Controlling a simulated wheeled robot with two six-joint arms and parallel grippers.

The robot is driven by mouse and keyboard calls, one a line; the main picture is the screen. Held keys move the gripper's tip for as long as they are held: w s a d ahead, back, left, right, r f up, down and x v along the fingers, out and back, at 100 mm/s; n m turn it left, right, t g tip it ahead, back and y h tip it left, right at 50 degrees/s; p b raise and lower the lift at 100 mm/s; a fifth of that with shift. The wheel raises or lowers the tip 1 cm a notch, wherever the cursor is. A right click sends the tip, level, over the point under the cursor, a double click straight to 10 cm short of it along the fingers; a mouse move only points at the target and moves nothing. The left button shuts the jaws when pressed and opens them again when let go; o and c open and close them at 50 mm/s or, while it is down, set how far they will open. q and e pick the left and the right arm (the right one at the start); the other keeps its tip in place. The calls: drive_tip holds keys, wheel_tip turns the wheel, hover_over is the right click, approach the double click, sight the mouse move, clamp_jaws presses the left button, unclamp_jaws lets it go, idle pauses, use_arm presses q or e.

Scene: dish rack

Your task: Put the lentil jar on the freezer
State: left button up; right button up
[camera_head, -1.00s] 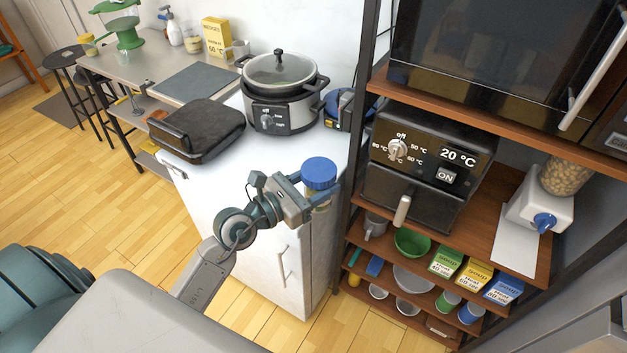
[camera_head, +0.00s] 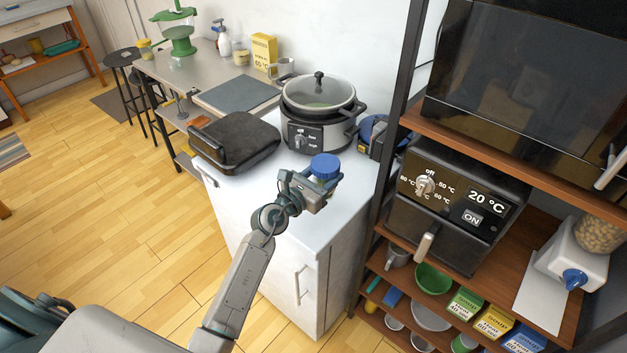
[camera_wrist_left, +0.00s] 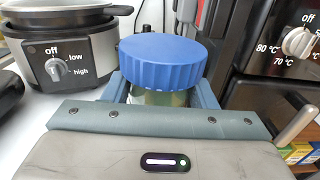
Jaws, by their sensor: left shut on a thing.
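The lentil jar has a blue lid (camera_head: 325,166), and its lower part is mostly hidden by my fingers. My left gripper (camera_head: 318,190) is shut on the jar and holds it upright over the white freezer (camera_head: 342,215). I cannot tell whether the jar's base touches the freezer top. In the left wrist view the jar's lid (camera_wrist_left: 162,60) fills the middle, between the two fingers. My right gripper is not in view.
A shelf rack with an air fryer (camera_head: 455,205) stands close on the right. The top's front part is clear.

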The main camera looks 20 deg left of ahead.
use_arm(q)
drive_tip(key=shift+w+d, duration=0.25)
drive_tip(key=shift+w, duration=0.35)
wheel_tip(320, 180, down, 4)
drive_tip(key=b, duration=0.3)
drive_tip(key=shift+r, duration=0.1)
drive_tip(key=shift+f+b, duration=0.45)
drive_tip(key=shift+f, duration=0.2)
drive_tip(key=shift+s, duration=0.1)
drive_tip(key=shift+f+b, duration=0.6)
drive_tip(key=shift+f, duration=0.1)
drive_tip(key=shift+f, duration=0.25)
